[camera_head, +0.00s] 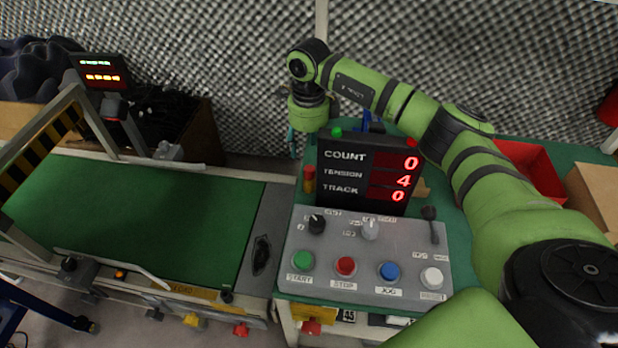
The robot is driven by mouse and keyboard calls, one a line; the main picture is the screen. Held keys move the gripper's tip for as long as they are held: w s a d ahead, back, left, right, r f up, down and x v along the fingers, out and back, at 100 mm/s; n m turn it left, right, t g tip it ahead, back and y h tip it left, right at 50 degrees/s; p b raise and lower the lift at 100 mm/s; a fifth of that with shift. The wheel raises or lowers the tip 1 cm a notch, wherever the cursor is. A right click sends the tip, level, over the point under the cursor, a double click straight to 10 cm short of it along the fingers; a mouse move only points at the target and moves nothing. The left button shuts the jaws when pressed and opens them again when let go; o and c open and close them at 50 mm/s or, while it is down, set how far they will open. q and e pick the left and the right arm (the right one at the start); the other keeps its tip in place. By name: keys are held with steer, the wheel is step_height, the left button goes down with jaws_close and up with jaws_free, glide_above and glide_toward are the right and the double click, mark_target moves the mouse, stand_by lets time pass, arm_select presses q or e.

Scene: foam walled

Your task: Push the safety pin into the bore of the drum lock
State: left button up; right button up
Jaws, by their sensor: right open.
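My right arm reaches in from the right, over the back of the control box. Its wrist points down, and my right gripper (299,143) hangs behind and left of the display, small and partly hidden. It is open, and I see nothing held in it. My left gripper is not in view. I cannot clearly make out the safety pin or the bore of the drum lock. A black oval fitting (261,255) sits on the grey plate at the conveyor's right end; I cannot tell if it belongs to the lock.
A display (345,185) reading COUNT 0, TENSION 4, TRACK 0 stands behind a button panel (325,275). A green conveyor belt (130,215) lies left, with a striped guard frame (45,140). A small red-and-yellow item (309,180) stands beside the display. A red bin (535,165) is behind my arm.

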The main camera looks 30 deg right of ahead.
mark_target(309, 168)
steer(key=shift+s+f, duration=0.15)
steer(key=shift+f, duration=0.35)
steer(key=f, duration=0.4)
steer(key=shift+s+a+f+p, duration=0.15)
steer(key=shift+s+f+p, duration=0.1)
steer(key=shift+p, duration=0.1)
steer(key=shift+f, duration=0.15)
steer(key=c, duration=1.1)
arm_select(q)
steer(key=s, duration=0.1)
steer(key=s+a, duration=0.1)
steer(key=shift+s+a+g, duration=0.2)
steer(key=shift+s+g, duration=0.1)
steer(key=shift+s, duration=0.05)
